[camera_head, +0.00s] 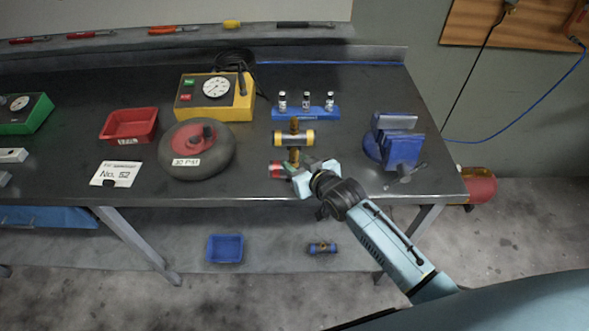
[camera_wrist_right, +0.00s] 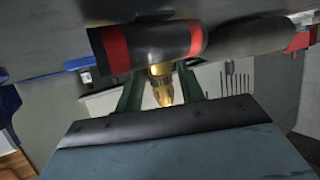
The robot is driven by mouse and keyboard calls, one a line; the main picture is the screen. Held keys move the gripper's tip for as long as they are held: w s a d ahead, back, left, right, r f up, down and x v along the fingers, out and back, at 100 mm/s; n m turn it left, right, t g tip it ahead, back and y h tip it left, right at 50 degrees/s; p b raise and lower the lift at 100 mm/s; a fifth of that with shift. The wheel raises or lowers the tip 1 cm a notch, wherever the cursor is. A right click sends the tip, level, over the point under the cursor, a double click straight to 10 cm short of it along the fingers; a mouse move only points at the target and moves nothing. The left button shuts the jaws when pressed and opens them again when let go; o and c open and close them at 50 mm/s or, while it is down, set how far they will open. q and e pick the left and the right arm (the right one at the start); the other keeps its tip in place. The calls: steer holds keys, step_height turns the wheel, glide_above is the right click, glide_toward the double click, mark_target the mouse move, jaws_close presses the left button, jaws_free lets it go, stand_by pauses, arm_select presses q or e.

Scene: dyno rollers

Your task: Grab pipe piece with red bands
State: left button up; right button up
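The pipe piece with red bands (camera_head: 277,169) lies near the front edge of the workbench, partly hidden by my right gripper (camera_head: 297,172). In the right wrist view, the dark pipe piece (camera_wrist_right: 150,46) shows red bands and a brass fitting (camera_wrist_right: 161,86). My right gripper (camera_wrist_right: 160,92) is open, with its dark green fingers on either side of the brass fitting. Gaps show between the fingers and the fitting. My left gripper is not in view.
A yellow-banded pipe piece (camera_head: 308,138) lies just behind. A blue vial rack (camera_head: 313,114) and a blue vise (camera_head: 403,150) stand on the bench (camera_head: 345,90). A wheel (camera_head: 190,160) lies to the left. Below are a blue bin (camera_head: 225,249) and another pipe piece (camera_head: 322,248).

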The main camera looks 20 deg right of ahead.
steer(key=shift+s+f, duration=0.1)
steer(key=shift+f, duration=0.05)
jaws_close()
